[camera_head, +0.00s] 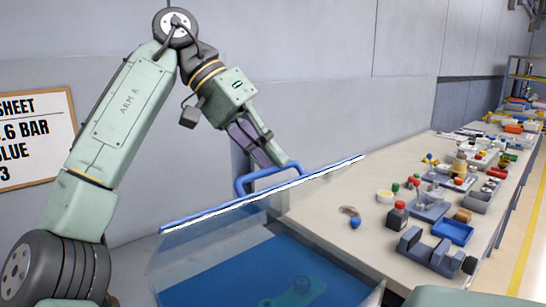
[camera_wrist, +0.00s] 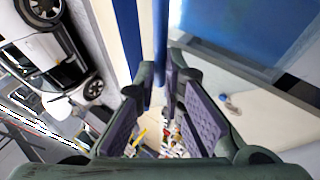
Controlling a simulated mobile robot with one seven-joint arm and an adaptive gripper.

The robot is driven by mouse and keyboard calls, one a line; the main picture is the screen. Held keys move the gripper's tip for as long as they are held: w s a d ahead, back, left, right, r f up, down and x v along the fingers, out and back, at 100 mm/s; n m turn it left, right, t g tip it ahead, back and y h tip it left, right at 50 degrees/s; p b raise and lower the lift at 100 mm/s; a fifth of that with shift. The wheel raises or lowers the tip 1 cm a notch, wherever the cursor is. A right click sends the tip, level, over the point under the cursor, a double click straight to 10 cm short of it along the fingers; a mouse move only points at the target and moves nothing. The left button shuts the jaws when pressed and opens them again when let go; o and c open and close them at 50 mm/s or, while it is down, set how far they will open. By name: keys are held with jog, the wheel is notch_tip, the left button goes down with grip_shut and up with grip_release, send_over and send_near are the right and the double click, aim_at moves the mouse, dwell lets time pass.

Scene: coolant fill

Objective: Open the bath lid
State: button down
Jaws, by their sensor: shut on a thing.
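The bath lid (camera_head: 215,238) is a clear panel with a blue and white edge. In the head view it stands tilted up, with its edge high above the blue bath (camera_head: 325,262). A blue handle (camera_head: 262,174) sticks up from that edge. My gripper (camera_head: 286,163) is shut on the handle near its right end. In the wrist view the blue handle (camera_wrist: 160,45) runs between the fingertips of my gripper (camera_wrist: 160,80). The lid's hinge is not clearly seen.
A long bench (camera_head: 335,215) to the right bears several small items, including a blue tray (camera_head: 453,231) and a dark bottle with a red cap (camera_head: 397,216). A grey wall is behind my arm, with a sign (camera_head: 35,138) at the left.

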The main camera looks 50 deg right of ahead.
jog(key=c, duration=1.7)
grip_release()
jog(key=shift+f, duration=0.1)
